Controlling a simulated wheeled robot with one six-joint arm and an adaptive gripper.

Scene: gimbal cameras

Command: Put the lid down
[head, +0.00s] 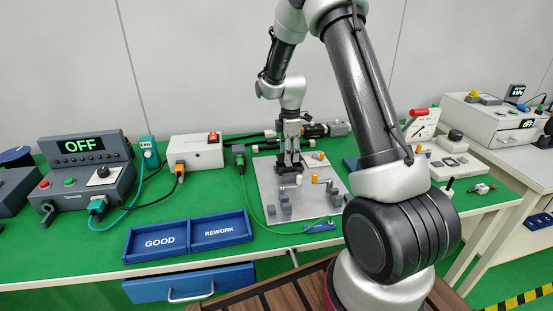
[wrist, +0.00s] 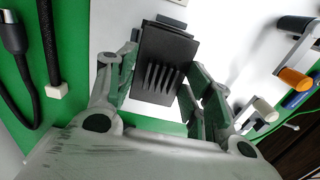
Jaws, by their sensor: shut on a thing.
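The lid appears to be the dark block with a row of fins (wrist: 163,66), between my fingers in the wrist view. In the head view a dark shape (head: 291,182) shows under the fingers, over the light grey plate (head: 262,178). My gripper (wrist: 160,88) is shut on this lid, with one finger on each side. It also shows in the head view (head: 289,162), pointing down at the back left part of the plate. I cannot tell whether the lid touches the plate; its underside is hidden.
Grey clamps (head: 286,211) stand on the front of the plate, with orange-tipped parts to their right. A blue GOOD and REWORK tray (head: 187,250) lies at the front left. A white box (head: 196,152) and cables are left of the gripper. Green table between tray and plate is mostly clear.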

